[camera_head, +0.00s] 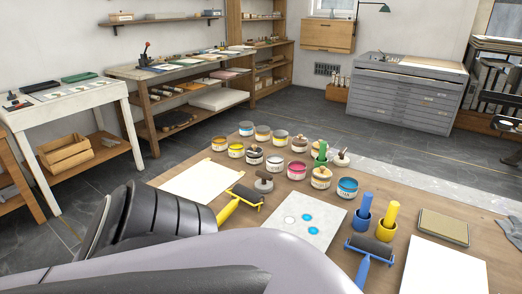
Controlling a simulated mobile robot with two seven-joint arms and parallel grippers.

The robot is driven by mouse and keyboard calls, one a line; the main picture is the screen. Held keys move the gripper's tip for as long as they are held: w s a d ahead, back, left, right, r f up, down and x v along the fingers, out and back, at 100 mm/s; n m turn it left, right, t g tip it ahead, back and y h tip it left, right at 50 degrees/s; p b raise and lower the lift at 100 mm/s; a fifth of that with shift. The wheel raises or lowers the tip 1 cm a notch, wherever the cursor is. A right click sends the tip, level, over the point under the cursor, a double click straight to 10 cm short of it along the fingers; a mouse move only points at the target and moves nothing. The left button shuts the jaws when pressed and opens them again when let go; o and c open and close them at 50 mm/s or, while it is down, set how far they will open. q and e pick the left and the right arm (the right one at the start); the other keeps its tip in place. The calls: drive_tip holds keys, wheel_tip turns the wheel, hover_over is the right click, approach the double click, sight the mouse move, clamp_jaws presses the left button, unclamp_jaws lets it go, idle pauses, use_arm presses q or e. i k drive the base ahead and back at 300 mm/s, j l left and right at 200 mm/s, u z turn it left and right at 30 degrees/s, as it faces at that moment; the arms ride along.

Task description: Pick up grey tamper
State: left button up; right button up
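A small grey tool with a round base and an upright knob (263,183) stands on the brown worktable (405,195), just right of the yellow-handled roller. It looks like the grey tamper, but it is small in the picture. A second greyish piece with a brown knob (341,158) stands farther back, right of the green-handled tool (320,154). A part of my arm fills the lower left foreground and covers the near side of the table. Neither gripper shows, so their distance from the grey tool cannot be seen.
Several ink tins (276,163) stand behind and beside the grey tool. Around it lie a yellow-handled roller (245,194), a blotted sheet (303,221) and a blank sheet (202,181). Blue (363,215) and yellow (388,222) upright tools and a blue-handled roller (370,247) are farther right.

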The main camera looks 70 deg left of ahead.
sight(265, 184)
drive_tip(key=u, duration=2.2)
drive_tip(key=j+z, duration=0.1)
drive_tip(key=z, duration=0.3)
drive_tip(key=j+z, duration=0.15)
drive_tip(key=z, duration=0.25)
drive_tip(key=j+z, duration=0.15)
drive_tip(key=z, duration=0.3)
drive_tip(key=k+j+z, duration=0.1)
drive_tip(key=j+z, duration=0.15)
drive_tip(key=k+j+z, duration=0.15)
drive_tip(key=j+z, duration=0.15)
drive_tip(key=j, duration=0.1)
